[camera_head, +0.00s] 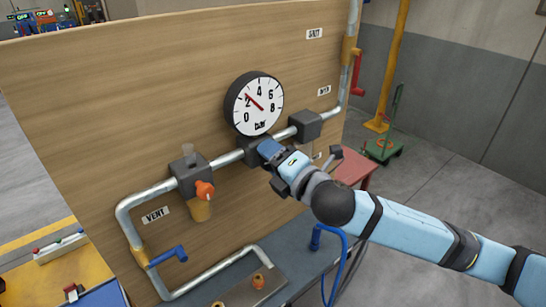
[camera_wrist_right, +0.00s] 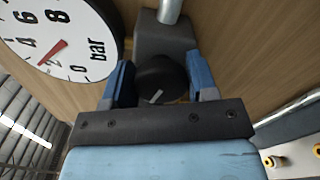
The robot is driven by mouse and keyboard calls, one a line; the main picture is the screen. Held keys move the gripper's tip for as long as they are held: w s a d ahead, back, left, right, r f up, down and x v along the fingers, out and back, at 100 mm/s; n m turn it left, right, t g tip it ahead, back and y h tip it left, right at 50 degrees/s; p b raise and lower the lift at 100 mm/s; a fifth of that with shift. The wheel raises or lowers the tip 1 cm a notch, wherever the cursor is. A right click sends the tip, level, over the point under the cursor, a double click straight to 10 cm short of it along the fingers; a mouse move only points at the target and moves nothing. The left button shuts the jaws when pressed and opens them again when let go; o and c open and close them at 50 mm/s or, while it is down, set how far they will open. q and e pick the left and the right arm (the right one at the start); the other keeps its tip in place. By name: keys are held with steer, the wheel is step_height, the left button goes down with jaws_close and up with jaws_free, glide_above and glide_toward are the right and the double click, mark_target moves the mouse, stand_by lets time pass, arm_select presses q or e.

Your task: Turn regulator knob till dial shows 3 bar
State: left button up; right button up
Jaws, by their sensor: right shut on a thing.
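The round white pressure dial (camera_head: 258,104) with a black rim sits on the wooden panel. Its red needle points between 2 and 4, near 3; the exact reading is hard to tell. The dial also shows in the right wrist view (camera_wrist_right: 75,75), partly cut off. My right gripper (camera_head: 267,148) is at the regulator body below the dial, hiding the knob in the head view. In the right wrist view its blue fingers (camera_wrist_right: 160,85) stand either side of the black regulator knob (camera_wrist_right: 158,75), shut on it. The knob has a pale mark. My left gripper is not in view.
A metal pipe (camera_head: 150,192) runs across the panel through grey blocks. A blue hose (camera_head: 326,240) hangs below my right arm.

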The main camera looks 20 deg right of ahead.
steer(key=shift+m, duration=0.3)
stand_by(0.4)
steer(key=o, duration=0.9)
steer(key=p+v, duration=0.1)
steer(key=v, duration=1.2)
steer(key=shift+s, duration=0.35)
steer(key=shift+d, duration=0.1)
